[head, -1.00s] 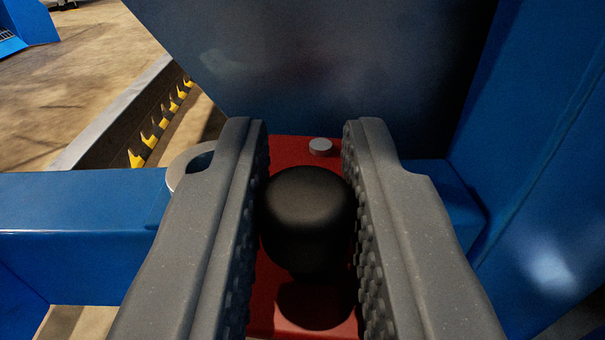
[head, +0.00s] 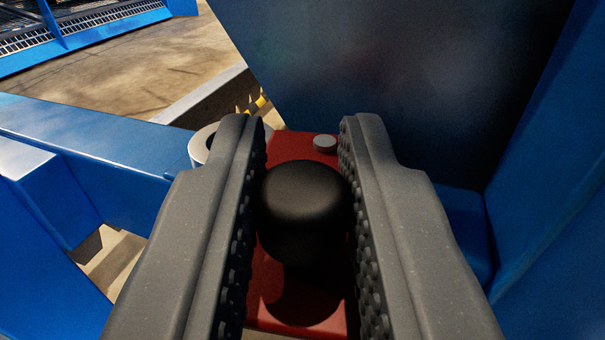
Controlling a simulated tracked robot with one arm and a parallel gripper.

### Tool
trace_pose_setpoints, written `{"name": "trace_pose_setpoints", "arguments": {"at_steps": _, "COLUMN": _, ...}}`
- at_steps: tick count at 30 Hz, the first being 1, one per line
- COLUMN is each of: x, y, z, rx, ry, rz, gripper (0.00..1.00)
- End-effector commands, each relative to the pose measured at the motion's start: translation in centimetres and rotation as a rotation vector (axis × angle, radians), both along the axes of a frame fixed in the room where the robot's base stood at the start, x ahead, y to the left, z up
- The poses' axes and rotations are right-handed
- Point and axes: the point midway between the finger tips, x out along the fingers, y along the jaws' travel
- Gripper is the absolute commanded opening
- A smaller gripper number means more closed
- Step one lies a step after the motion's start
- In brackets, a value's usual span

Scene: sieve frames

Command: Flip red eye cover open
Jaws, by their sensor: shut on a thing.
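The red eye cover (head: 300,313) is a flat red plate seen between and below my gripper's fingers. A black rounded knob (head: 304,208) stands on it, and a small grey round bolt head (head: 325,143) sits near its far edge. My gripper (head: 305,130) is shut on the black knob, with one grey ridged finger on each side of it. The fingers hide the left and right edges of the red plate. A pale metal ring (head: 201,143) shows just left of the left finger, partly hidden by it.
A blue beam (head: 95,140) runs from the left towards the ring. A dark grey panel (head: 390,80) rises behind the cover, and a blue wall (head: 550,180) stands close on the right. Open concrete floor (head: 130,65) lies at the upper left, with blue framework (head: 90,30) beyond.

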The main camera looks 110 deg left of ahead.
Motion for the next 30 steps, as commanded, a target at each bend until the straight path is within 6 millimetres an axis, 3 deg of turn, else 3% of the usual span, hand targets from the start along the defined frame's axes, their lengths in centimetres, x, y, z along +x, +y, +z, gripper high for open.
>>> {"name": "trace_pose_setpoints", "arguments": {"at_steps": 6, "x": 0.0, "y": 0.2, "z": 0.0, "rx": 0.0, "ry": -0.002, "rz": -0.001, "gripper": 0.0}}
{"name": "trace_pose_setpoints", "arguments": {"at_steps": 7, "x": 0.0, "y": 0.2, "z": 0.0, "rx": 0.0, "ry": -0.002, "rz": -0.001, "gripper": 0.28}}
{"name": "trace_pose_setpoints", "arguments": {"at_steps": 9, "x": 0.0, "y": 0.2, "z": 0.0, "rx": 0.0, "ry": -0.002, "rz": -0.001, "gripper": 0.39}}
{"name": "trace_pose_setpoints", "arguments": {"at_steps": 20, "x": 0.3, "y": -0.5, "z": 0.0, "rx": 0.001, "ry": -0.002, "rz": -0.005, "gripper": 0.39}}
{"name": "trace_pose_setpoints", "arguments": {"at_steps": 30, "x": 2.3, "y": -6.2, "z": -0.2, "rx": -0.001, "ry": -0.001, "rz": -0.007, "gripper": 0.39}}
